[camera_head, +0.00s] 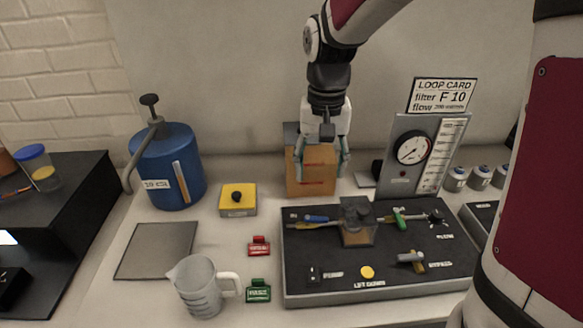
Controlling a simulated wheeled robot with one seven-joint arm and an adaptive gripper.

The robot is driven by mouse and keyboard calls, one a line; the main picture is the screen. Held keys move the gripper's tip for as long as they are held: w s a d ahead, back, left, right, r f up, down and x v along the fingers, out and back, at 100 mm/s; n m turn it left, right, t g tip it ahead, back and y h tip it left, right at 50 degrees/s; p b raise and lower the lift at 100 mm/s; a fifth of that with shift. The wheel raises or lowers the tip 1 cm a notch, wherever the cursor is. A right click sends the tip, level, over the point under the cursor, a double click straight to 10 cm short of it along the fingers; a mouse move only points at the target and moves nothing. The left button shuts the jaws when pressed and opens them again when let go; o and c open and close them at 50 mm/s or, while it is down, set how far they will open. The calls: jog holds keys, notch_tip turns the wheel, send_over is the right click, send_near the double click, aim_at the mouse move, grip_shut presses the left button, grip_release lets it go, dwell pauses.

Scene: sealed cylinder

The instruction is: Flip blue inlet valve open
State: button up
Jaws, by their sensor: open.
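The blue inlet valve handle (316,218) sits at the back left of the black panel (325,265), on a brass-coloured pipe fitting. It looks lengthwise along the pipe, but it is small in the picture. My gripper (321,170) points down, open, above and behind the panel, in front of a cardboard box. It is apart from the blue handle, higher and slightly to its right. Nothing shows between its fingers. A clear-topped block (357,234) stands to the right of the blue handle, and a green valve handle (399,217) is further right.
A gauge stand (398,182) with a sign rises behind the panel's right side. The cardboard box (298,172) is behind my gripper. A blue tank (178,185), yellow block (238,208), grey mat (150,252), measuring jug (197,290) and red and green tags stand left of the panel.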

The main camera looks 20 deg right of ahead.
aim_at(316, 218)
notch_tip(316, 218, down, 14)
dwell(0.6)
jog(key=shift+c, duration=0.4)
